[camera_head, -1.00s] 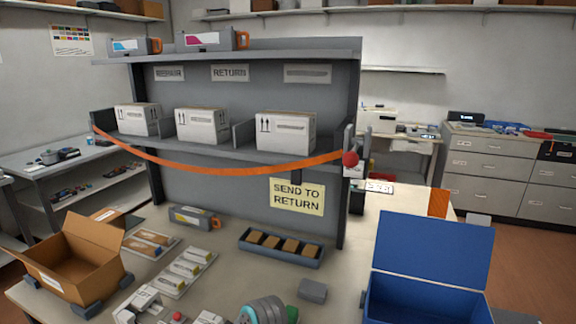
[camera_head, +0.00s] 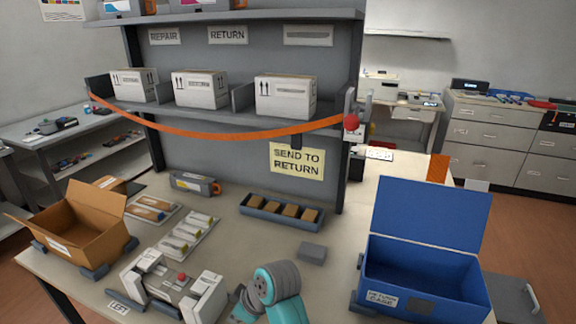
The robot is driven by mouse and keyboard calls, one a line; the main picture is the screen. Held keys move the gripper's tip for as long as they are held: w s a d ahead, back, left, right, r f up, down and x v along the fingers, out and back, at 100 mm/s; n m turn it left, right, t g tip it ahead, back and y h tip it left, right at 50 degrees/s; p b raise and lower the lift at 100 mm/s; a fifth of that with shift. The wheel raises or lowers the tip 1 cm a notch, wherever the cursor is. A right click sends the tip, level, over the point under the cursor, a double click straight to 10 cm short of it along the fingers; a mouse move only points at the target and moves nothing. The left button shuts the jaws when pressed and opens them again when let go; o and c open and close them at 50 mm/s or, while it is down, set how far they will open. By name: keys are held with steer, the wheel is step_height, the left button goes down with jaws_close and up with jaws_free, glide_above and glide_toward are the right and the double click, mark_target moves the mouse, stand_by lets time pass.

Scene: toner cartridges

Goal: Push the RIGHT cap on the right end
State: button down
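A grey fixture with a white block at each end stands at the front left of the table. Its left block (camera_head: 146,264) and right block (camera_head: 205,294) flank a darker middle with a red button (camera_head: 182,277). A cartridge (camera_head: 194,184) with a yellowish label and an orange end at its right lies under the shelf. I cannot tell for sure which part is the right cap. A teal and grey link of my arm shows at the bottom middle, just right of the fixture. My gripper is outside the picture.
An open cardboard box (camera_head: 84,232) is at left and an open blue bin (camera_head: 419,273) at right. Small trays and a grey block (camera_head: 313,252) lie between. An orange strap (camera_head: 230,134) crosses the shelf of white boxes. Bare tabletop surrounds the grey block.

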steer(key=shift+s+d, duration=0.1)
steer(key=shift+d, duration=0.3)
step_height(320, 180, up, 8)
stand_by(0.8)
